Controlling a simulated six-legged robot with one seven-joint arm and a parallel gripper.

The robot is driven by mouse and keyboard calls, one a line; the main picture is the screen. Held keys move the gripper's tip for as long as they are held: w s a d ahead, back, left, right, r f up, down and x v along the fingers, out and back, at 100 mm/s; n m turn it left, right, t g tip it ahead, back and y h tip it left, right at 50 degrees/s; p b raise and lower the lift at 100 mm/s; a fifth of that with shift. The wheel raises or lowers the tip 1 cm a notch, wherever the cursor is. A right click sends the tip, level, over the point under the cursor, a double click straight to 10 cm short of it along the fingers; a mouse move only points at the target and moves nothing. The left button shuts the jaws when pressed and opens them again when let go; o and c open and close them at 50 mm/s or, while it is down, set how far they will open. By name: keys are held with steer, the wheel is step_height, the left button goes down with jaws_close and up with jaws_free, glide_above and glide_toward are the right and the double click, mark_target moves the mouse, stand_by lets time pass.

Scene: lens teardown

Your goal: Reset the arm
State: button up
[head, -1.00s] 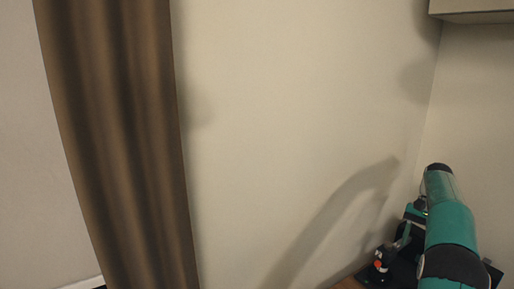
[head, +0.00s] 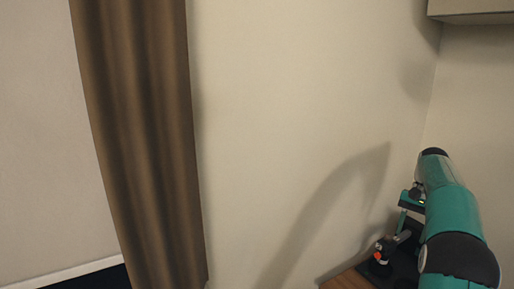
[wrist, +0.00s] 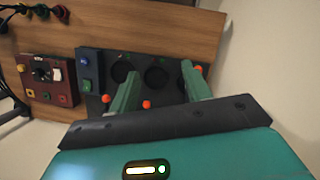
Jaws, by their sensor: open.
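My gripper (wrist: 160,72) is open in the wrist view, its two green fingers apart with nothing between them. It is over a dark panel (wrist: 150,92) with round dark recesses and several orange knobs. I cannot tell how high the fingertips are above it. In the head view my green and black arm is bent at the lower right, over the desk corner; the fingers are not clear there.
A wooden desk (wrist: 150,30) carries the panel and a dark red box (wrist: 38,95) with coloured buttons. Dark cables (wrist: 35,10) lie at the upper left. A brown curtain (head: 140,140) hangs at left. A wall cabinet (head: 470,10) is at upper right.

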steer(key=s+a+r+n+t+h, duration=0.1)
steer(key=s+a+r, duration=0.3)
steer(key=a, duration=0.3)
steer(key=s+a+r+n+t+h, duration=0.1)
steer(key=s+a+r+n+t, duration=0.15)
steer(key=a, duration=0.35)
steer(key=s+a+r+n, duration=0.1)
steer(key=s+a+r, duration=0.3)
steer(key=a, duration=0.3)
steer(key=s+a+f+n+t, duration=0.2)
steer(key=s+a, duration=0.3)
steer(key=s, duration=0.4)
steer(key=s+a+f+n+t, duration=0.2)
steer(key=s+a+f, duration=0.3)
steer(key=s, duration=0.4)
steer(key=shift+s+a+f, duration=0.15)
steer(key=shift+s+a, duration=0.1)
steer(key=shift+a, duration=0.35)
